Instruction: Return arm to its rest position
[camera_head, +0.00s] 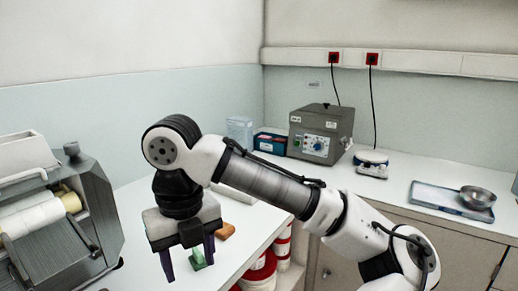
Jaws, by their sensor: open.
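My arm reaches in from the lower right of the head view, rises to a bent joint at the middle left, and then points down. My gripper (189,268) hangs at its end with two dark fingers pointing downward. The fingers are spread apart and open, over the front part of the white counter (133,240). I see nothing held between the fingers. Part of the counter behind the gripper is hidden.
A grey roller machine (60,220) stands close on the left. A grey box device (321,133) stands in the back corner beside a blue box (270,143). A small scale (371,160) and a tray (437,199) with a metal bowl (477,197) are on the right counter. Red-and-white tubs (260,273) stand below.

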